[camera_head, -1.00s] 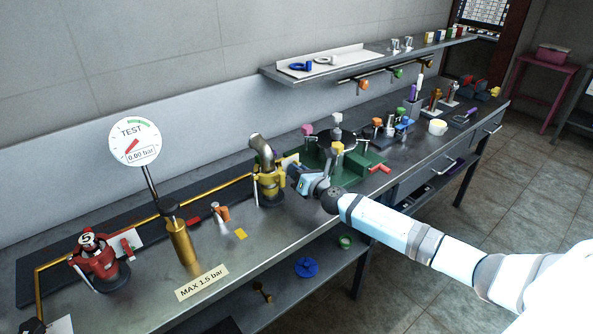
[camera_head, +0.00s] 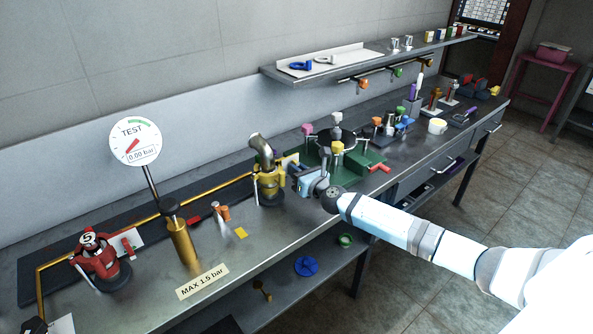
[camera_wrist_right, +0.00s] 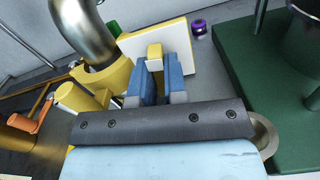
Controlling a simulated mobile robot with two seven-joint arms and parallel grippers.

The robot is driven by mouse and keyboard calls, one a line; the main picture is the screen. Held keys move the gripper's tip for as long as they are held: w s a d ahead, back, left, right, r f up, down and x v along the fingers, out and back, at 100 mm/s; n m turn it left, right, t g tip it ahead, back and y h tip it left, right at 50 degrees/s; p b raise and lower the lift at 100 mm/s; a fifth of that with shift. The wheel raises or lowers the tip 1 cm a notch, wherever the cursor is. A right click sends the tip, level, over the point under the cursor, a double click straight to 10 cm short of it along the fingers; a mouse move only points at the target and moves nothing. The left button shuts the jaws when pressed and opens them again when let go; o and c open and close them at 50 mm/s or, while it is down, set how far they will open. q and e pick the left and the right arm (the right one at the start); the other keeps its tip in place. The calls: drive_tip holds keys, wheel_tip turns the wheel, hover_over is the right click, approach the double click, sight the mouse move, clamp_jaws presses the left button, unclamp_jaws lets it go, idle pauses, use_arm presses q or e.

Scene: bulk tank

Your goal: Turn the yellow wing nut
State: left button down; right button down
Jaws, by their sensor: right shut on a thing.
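The yellow wing nut (camera_wrist_right: 154,51) shows between the two blue fingers of my right gripper (camera_wrist_right: 157,72) in the right wrist view. The fingers are shut on it, and they hide its lower part. In the head view my right gripper (camera_head: 293,180) is close against the right side of a yellow fitting (camera_head: 267,186) with a bent metal pipe (camera_head: 262,146) on top. A pale plate with a yellow edge (camera_wrist_right: 176,46) stands just behind the wing nut. My left gripper is not in view.
A green base with a black disc (camera_head: 371,160) stands right of my gripper. A brass cylinder (camera_head: 182,243), a round TEST gauge (camera_head: 135,141) reading 0.00 bar and a red fitting (camera_head: 102,262) are to the left. The front bench surface near the MAX 1.5 bar label (camera_head: 202,282) is mostly clear.

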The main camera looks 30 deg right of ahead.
drive_tip(key=c, duration=1.2)
unclamp_jaws()
drive_tip(key=shift+o, duration=0.2)
drive_tip(key=s+d+b, duration=0.1)
drive_tip(key=s, duration=1.2)
drive_tip(key=shift+s, duration=0.4)
drive_tip(key=s+a+f+m+g+p, duration=0.2)
drive_tip(key=s+a+m+p, duration=0.1)
drive_tip(key=s+a+m, duration=0.5)
drive_tip(key=s+a+f+m+g+y+p, duration=0.1)
drive_tip(key=s+a+f+m+g+p, duration=0.1)
drive_tip(key=s+a+m, duration=0.6)
drive_tip(key=s+a+f+m+g+y+p, duration=0.1)
drive_tip(key=s+a+f+m+g+p, duration=0.2)
drive_tip(key=m, duration=1.3)
drive_tip(key=s+a+f+p, duration=0.1)
drive_tip(key=s+a+p, duration=0.2)
drive_tip(key=s+a, duration=0.2)
drive_tip(key=shift+a, duration=0.25)
